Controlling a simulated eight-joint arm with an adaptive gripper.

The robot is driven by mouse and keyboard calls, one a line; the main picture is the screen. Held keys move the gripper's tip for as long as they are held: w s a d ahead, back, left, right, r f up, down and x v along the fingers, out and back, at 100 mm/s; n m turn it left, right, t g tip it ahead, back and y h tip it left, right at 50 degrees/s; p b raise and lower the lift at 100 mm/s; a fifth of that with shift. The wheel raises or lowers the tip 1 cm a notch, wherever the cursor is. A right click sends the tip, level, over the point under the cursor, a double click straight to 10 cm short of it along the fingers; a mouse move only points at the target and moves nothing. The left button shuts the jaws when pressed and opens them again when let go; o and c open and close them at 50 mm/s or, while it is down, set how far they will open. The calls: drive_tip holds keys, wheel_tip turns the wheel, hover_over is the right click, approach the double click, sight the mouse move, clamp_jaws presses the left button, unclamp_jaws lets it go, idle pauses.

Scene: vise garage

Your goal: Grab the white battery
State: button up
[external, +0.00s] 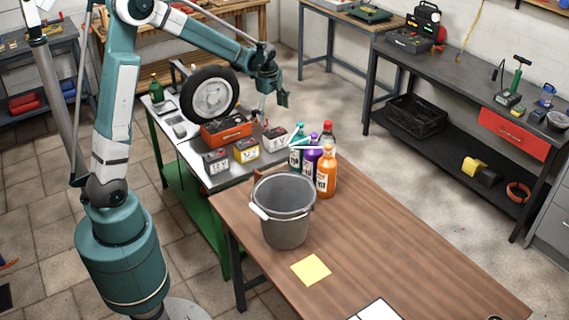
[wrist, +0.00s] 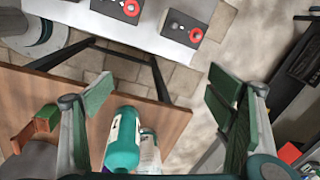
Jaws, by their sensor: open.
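Three batteries stand in a row on the grey bench in the external view: one with a white-and-red label (external: 216,162), a yellow one (external: 247,150) and a pale, whitish one (external: 275,139) at the right end. My gripper (external: 272,102) hangs above the right end of this row, apart from it. In the wrist view my gripper (wrist: 160,92) is open, with its green fingers wide apart and nothing held between them. Two battery tops with dark and red caps show at the top edge there, a left one (wrist: 128,8) and a right one (wrist: 183,27); their side colours are hidden.
A teal bottle (wrist: 122,142) shows low between the fingers. A wheel (external: 210,93) and an orange toolbox (external: 226,130) are behind the batteries.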

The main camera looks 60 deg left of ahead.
sight(275, 132)
drive_tip(key=w+a+f+m, duration=0.1)
drive_tip(key=w+a+f, duration=0.1)
drive_tip(key=f, duration=0.2)
drive_tip(key=w+a+f+m+g, duration=0.1)
drive_tip(key=a+f, duration=0.1)
drive_tip(key=f, duration=0.2)
drive_tip(key=w+a+f+m, duration=0.1)
drive_tip(key=w+a+f, duration=0.1)
drive_tip(key=a+f, duration=0.1)
drive_tip(key=shift+w+a+f+m, duration=0.1)
drive_tip(key=shift+w+f+m, duration=0.2)
drive_tip(key=shift+f, duration=0.55)
drive_tip(key=shift+w+a+f+g, duration=0.15)
drive_tip(key=shift+a+f+g, duration=0.2)
drive_tip(key=shift+f, duration=0.3)
drive_tip(key=shift+f, duration=1.3)
drive_tip(key=shift+f+b, duration=0.7)
drive_tip(key=shift+f, duration=1.9)
